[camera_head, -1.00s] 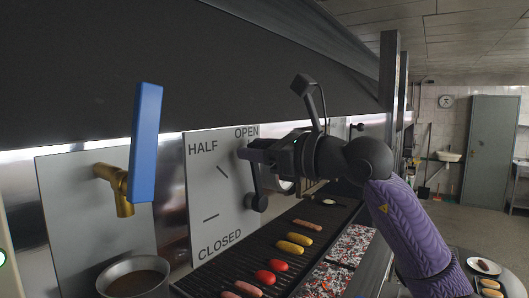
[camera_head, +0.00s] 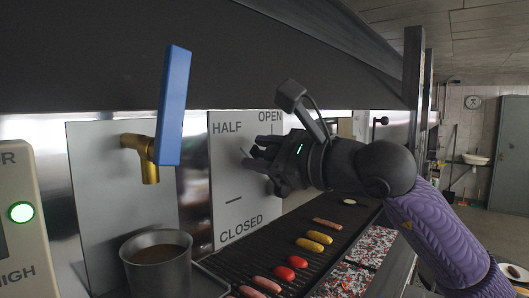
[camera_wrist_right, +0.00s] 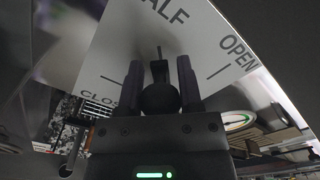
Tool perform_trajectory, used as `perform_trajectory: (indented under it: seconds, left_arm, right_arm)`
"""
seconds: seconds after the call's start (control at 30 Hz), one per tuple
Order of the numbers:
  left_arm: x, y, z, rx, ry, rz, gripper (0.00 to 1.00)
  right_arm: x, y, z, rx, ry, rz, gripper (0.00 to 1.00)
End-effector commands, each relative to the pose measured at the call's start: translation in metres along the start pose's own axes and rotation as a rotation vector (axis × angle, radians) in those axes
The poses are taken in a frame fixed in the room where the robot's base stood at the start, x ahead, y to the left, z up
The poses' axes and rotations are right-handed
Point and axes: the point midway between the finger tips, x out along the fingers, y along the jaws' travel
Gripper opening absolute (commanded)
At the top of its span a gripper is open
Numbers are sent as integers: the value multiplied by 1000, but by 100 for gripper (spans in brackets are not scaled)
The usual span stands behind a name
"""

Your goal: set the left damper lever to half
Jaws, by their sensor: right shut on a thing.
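The left damper's white panel (camera_head: 225,175) reads HALF, OPEN and CLOSED, with a short dark mark for each. My right gripper (camera_head: 256,157) is in front of the panel, close to the HALF mark. In the right wrist view, my right gripper (camera_wrist_right: 160,80) is shut on the dark damper lever (camera_wrist_right: 160,98), whose round end shows between the fingers. A thin dark line beyond the fingers points toward the word HALF. In the head view, the gripper and wrist hide the lever and its pivot. My left gripper is out of view.
A blue tap handle (camera_head: 174,105) on a brass tap (camera_head: 148,160) stands left of the panel, above a metal pot (camera_head: 158,279). The grill (camera_head: 325,222) with sausages, tomatoes and corn runs below. A second dark lever (camera_head: 380,121) is farther right.

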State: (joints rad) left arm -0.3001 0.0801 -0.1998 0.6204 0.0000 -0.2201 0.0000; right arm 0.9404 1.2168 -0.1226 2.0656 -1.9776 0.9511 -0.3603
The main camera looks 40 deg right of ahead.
Motion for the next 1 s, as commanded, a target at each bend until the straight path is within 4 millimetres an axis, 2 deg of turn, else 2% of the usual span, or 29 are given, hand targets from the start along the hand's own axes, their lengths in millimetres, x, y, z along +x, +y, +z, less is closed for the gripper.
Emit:
perform_trajectory:
  seconds: [0.37, 0.4, 0.5, 0.53, 0.83, 1.0]
  left_arm:
    - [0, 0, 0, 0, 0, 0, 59]
    - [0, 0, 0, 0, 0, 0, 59]
    - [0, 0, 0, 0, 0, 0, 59]
    - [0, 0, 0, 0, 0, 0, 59]
    - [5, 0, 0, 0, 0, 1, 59]
    - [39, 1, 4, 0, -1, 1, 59]
  right_arm:
    - [0, 1, 0, -1, 2, 2, 0]
    - [0, 1, -1, -1, 2, 2, 54]
    - [0, 1, 0, -1, 2, 2, 75]
    - [0, 1, 0, -1, 2, 2, 79]
    - [-4, 1, -2, -2, 2, 0, 79]
    - [-41, 6, -8, -5, 4, -6, 79]
